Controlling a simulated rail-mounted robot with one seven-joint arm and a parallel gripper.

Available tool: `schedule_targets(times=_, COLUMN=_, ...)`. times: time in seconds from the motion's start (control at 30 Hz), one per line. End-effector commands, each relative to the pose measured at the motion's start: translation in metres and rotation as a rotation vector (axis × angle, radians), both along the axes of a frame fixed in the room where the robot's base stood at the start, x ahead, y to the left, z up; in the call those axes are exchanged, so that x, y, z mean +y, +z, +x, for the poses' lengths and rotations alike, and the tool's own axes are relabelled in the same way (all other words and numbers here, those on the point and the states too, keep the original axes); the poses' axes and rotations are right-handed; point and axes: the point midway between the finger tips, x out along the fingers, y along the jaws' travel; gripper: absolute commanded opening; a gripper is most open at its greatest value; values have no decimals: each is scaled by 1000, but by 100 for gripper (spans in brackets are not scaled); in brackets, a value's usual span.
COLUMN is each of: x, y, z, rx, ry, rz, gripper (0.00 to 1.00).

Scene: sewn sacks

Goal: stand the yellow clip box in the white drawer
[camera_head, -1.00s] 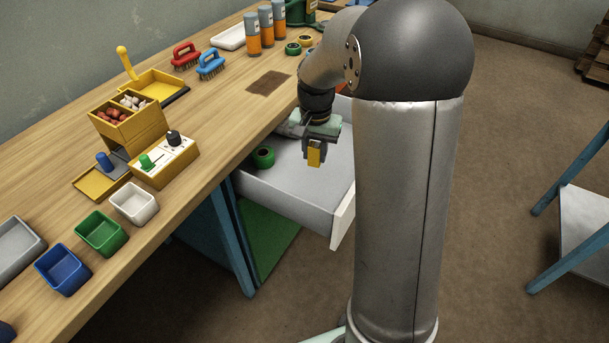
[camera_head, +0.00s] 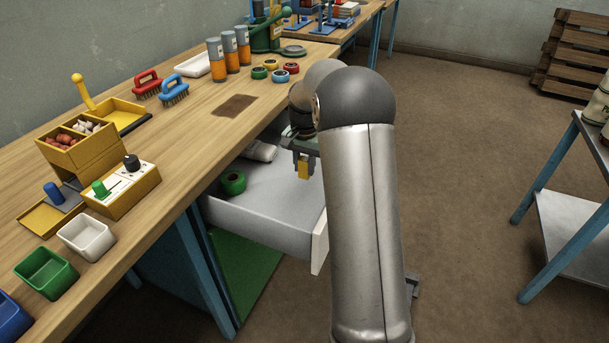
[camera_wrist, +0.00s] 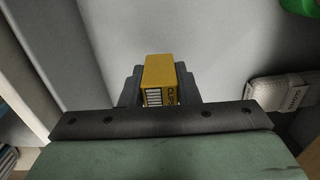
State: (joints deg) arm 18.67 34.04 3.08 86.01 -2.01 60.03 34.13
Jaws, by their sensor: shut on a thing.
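The yellow clip box (camera_head: 303,168) is held between the fingers of my gripper (camera_head: 303,160), which is shut on it. In the wrist view the box (camera_wrist: 160,78) sits upright between the dark fingers, with a barcode label on its near side. The white drawer (camera_head: 262,216) is pulled out from under the workbench. The box is over the drawer's inside; I cannot tell whether it touches the drawer floor. A green tape roll (camera_head: 232,182) lies in the drawer, left of my gripper. A whitish labelled item (camera_head: 261,151) lies at the drawer's back, also in the wrist view (camera_wrist: 282,90).
The workbench (camera_head: 190,130) runs along the left, with a mustard organiser (camera_head: 75,150), small bins, brushes and orange bottles. Tape rolls (camera_head: 271,65) lie near its far end. The drawer floor right of the green roll looks clear. A blue-legged metal table (camera_head: 570,230) stands at the right.

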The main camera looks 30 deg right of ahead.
Motion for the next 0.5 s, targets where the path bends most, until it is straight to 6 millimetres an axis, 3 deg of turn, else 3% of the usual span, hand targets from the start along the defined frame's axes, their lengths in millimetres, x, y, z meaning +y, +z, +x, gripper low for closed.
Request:
schedule_targets(times=0.27, x=-9, y=-20, z=14, rx=-1, ry=0, rz=0, gripper=6)
schedule_targets(times=0.5, x=-11, y=-52, z=16, rx=2, ry=0, rz=1, gripper=6)
